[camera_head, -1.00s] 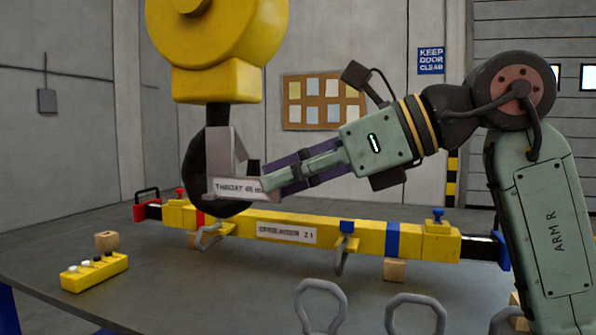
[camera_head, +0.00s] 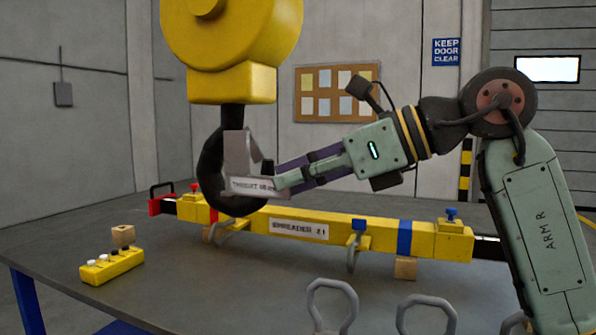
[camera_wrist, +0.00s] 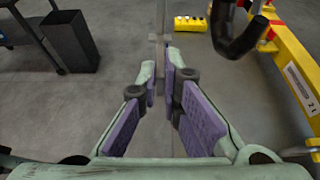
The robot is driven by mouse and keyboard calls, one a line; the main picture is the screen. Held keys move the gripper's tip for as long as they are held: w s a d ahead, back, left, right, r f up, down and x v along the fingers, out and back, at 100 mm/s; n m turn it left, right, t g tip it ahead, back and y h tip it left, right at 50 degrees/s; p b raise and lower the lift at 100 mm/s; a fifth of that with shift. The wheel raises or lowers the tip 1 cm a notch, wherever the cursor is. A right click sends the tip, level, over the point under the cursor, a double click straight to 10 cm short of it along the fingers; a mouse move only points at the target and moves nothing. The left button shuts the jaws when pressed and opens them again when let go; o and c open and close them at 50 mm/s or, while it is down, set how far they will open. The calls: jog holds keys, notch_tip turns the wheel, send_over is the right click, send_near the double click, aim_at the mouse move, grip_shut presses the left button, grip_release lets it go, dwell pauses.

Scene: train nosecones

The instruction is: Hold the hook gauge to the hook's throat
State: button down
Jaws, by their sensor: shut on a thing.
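The black hook (camera_head: 209,172) hangs under a yellow block (camera_head: 232,84); it also shows in the wrist view (camera_wrist: 238,38), upper right. My gripper (camera_head: 278,181) is shut on the grey hook gauge (camera_head: 237,151), a bent plate with a white label starting "THROAT". In the head view the gauge overlaps the hook's right side and hides part of its opening. In the wrist view the gauge is a thin edge between my purple-padded fingers (camera_wrist: 160,78), with the hook apart to its right.
A yellow spreader beam (camera_head: 340,229) lies along the table (camera_head: 190,285) below the hook. A yellow block with several knobs (camera_head: 112,266) and a small wooden block (camera_head: 123,235) stand at left. Grey shackles (camera_head: 332,301) stand in front.

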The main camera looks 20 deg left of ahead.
jog(key=w+a+p, duration=0.4)
jog(key=w+p, duration=0.1)
jog(key=w, duration=0.4)
jog(key=shift+a, duration=0.4)
dwell(1.5)
jog(key=p+v, duration=0.5)
jog(key=v, duration=0.7)
jog(key=shift+p, duration=0.35)
jog(key=shift+s, duration=0.1)
dwell(0.6)
